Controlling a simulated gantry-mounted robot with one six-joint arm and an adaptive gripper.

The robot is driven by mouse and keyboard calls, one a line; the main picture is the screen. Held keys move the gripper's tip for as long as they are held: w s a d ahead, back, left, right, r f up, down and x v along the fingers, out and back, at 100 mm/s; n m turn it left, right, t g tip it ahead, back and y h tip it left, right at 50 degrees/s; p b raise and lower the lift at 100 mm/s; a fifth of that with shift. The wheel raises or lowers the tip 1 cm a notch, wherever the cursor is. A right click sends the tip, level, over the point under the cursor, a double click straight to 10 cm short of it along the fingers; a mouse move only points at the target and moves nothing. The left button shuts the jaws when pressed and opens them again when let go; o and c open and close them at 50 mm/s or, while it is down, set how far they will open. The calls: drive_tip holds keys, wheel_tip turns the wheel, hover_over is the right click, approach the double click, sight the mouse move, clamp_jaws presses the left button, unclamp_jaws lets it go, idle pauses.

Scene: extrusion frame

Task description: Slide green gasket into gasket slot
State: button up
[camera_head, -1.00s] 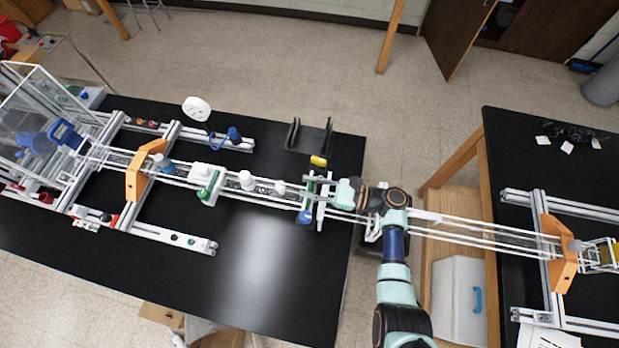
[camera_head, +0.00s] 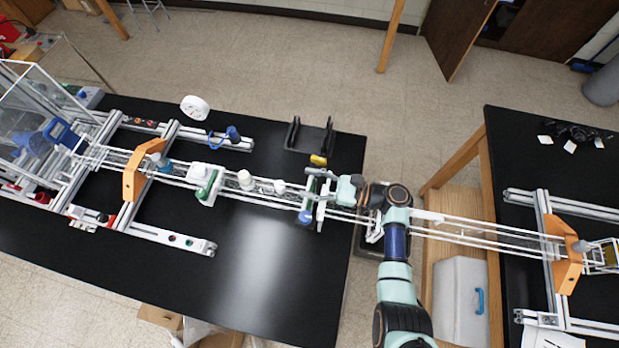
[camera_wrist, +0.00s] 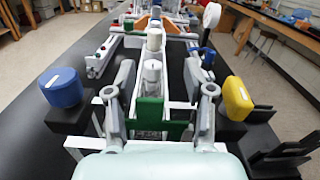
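My gripper (camera_wrist: 160,105) is open in the wrist view, with its two grey fingers well apart. The green gasket (camera_wrist: 148,113) is an upright green plate seen in the gap between the fingers, with clear space on both sides. A lower green strip (camera_wrist: 172,131) shows beside it toward the right finger. A white frame (camera_wrist: 90,145) crosses below the fingers; I cannot make out the gasket slot clearly.
A blue knob (camera_wrist: 62,87) is left of the fingers and a yellow knob (camera_wrist: 236,98) is right, both on black blocks. White cylinders (camera_wrist: 152,72) stand on the rail ahead. A black bracket (camera_head: 309,137) lies behind. The front tabletop (camera_head: 260,265) is clear.

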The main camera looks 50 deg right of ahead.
drive_tip(key=shift+m, duration=0.9)
drive_tip(key=f, duration=0.2)
drive_tip(key=a+f, duration=0.1)
drive_tip(key=f, duration=0.1)
drive_tip(key=s+f, duration=0.1)
drive_tip(key=shift+a+f, duration=0.25)
drive_tip(key=shift+f, duration=0.15)
drive_tip(key=shift+n, duration=0.7)
drive_tip(key=s+d+r, duration=0.4)
drive_tip(key=shift+s+d+r, duration=0.1)
drive_tip(key=shift+d+r, duration=0.1)
drive_tip(key=shift+d, duration=0.2)
drive_tip(key=shift+r, duration=0.25)
drive_tip(key=shift+v, duration=0.9)
drive_tip(key=shift+r, duration=0.25)
